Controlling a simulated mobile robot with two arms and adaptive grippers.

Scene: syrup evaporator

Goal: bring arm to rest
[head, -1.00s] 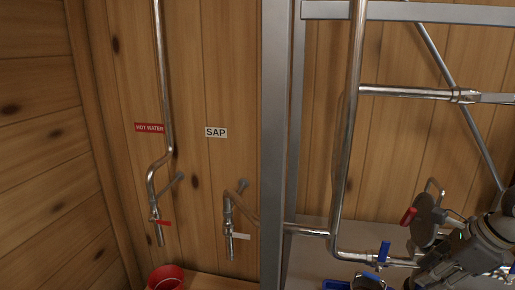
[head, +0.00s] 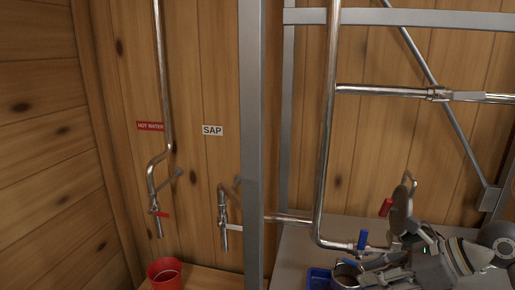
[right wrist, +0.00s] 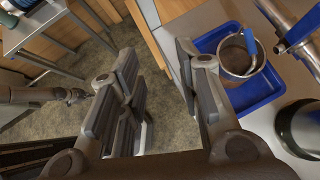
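My right arm comes in from the right in the head view, low over the grey counter. Its gripper (head: 375,272) is at the bottom edge, close to a metal pot (head: 345,273) in a blue tray (head: 318,280).
A steel post (head: 252,150) and pipe (head: 328,130) stand left of my right arm. A blue-handled valve (head: 362,240) and a red-handled part (head: 387,207) are close to it. A red bucket (head: 164,272) stands at lower left. A metal table (right wrist: 35,30) stands beyond open floor (right wrist: 165,125).

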